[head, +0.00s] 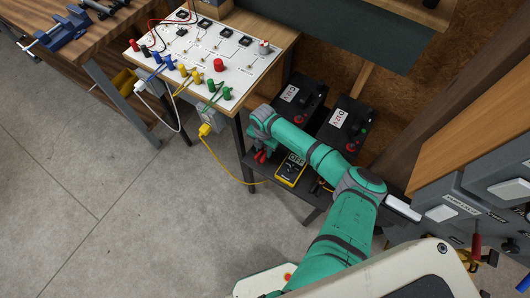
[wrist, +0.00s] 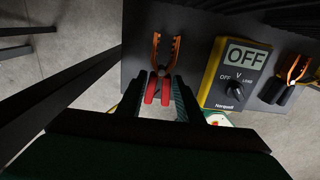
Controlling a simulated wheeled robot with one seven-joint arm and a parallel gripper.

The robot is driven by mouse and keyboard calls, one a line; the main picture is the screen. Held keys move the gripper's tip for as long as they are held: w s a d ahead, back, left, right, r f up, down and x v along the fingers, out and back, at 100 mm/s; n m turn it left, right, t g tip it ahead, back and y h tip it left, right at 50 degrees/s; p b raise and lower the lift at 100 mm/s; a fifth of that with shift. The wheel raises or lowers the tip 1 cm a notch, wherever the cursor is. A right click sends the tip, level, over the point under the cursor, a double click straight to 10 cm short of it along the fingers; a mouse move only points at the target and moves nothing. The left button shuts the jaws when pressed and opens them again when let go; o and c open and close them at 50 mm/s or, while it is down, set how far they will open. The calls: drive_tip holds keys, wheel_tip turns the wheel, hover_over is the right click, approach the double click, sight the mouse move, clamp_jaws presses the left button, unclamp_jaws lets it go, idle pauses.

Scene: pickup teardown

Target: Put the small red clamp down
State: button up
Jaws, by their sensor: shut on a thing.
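The small red clamp (wrist: 158,86) has red handles and orange jaws. In the wrist view it is between the two fingers of my gripper (wrist: 163,97), which is shut on its handles. Its orange jaws point away from me, over the dark shelf (wrist: 198,22). I cannot tell whether the clamp touches the shelf. In the head view the clamp (head: 261,156) shows as a small red patch below my wrist, left of the yellow meter (head: 290,169). My arm hides part of the shelf there.
The meter (wrist: 236,72), reading OFF, lies just right of the clamp. A black clamp with orange jaws (wrist: 287,88) lies farther right. Two dark boxes (head: 298,102) stand at the back. A yellow cable (head: 218,162) hangs left. The shelf strip beyond the clamp is bare.

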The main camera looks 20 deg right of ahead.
sight(265, 151)
drive_tip(key=shift+w+d+f, duration=0.1)
drive_tip(key=shift+d+f, duration=0.2)
drive_tip(key=shift+f, duration=1.55)
drive_tip(key=shift+f, duration=0.15)
drive_tip(key=o, duration=1.1)
wheel_tip(265, 151, up, 12)
drive_tip(key=shift+r, duration=0.15)
